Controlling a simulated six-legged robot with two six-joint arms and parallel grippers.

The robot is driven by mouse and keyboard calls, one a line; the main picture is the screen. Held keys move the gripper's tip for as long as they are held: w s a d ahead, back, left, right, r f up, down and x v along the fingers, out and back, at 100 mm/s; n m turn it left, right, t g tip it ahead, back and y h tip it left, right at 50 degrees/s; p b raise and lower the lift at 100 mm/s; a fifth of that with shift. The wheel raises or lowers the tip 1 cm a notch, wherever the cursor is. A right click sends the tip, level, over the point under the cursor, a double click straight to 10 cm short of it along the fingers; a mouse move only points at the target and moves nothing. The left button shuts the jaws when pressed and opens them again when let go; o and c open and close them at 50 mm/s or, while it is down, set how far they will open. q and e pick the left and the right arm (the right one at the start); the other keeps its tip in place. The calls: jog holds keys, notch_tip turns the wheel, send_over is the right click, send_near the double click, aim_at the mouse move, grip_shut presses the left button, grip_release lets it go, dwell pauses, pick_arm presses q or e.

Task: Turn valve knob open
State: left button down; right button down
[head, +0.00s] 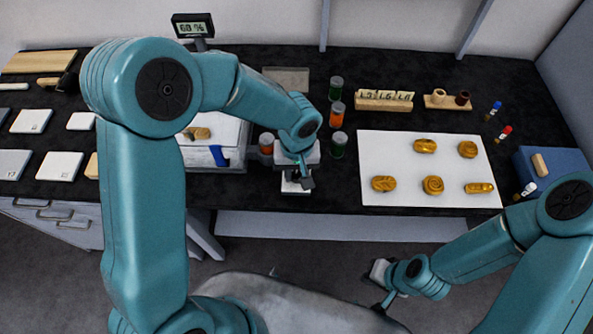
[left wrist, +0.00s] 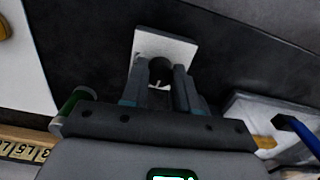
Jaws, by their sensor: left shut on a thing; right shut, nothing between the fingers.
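The valve knob (left wrist: 160,70) is a dark round piece on a pale square base plate (left wrist: 178,47). In the left wrist view it sits between the two fingers of my left gripper (left wrist: 160,88), which are shut on it. A small pale mark shows on the knob's face. In the head view my left gripper (head: 298,178) points down over the base plate (head: 294,188) near the bench's front edge, and the wrist hides most of the knob. My right gripper (head: 381,306) is shut and empty, low in front of the bench.
A white mat (head: 400,184) with several gold pieces lies right of the knob. Capped jars (head: 337,116) stand close behind and beside my left wrist. A pale box (head: 232,136) with a blue-handled tool is to its left. A display (head: 193,27) stands at the back.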

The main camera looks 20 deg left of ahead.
aim_at(297, 174)
pick_arm(q)
jog(key=m+b, duration=0.1)
jog(key=m, duration=0.2)
jog(key=shift+f+b, duration=0.1)
jog(key=shift+b, duration=0.2)
jog(key=m+b, duration=0.1)
jog(key=m, duration=0.3)
jog(key=shift+w+m, duration=0.1)
jog(key=shift+m, duration=0.3)
jog(key=m, duration=0.4)
jog(key=shift+m, duration=2.5)
jog(key=c, duration=0.8)
grip_release()
jog(key=shift+c, duration=0.2)
jog(key=shift+r, duration=0.2)
notch_tip(297, 174, up, 16)
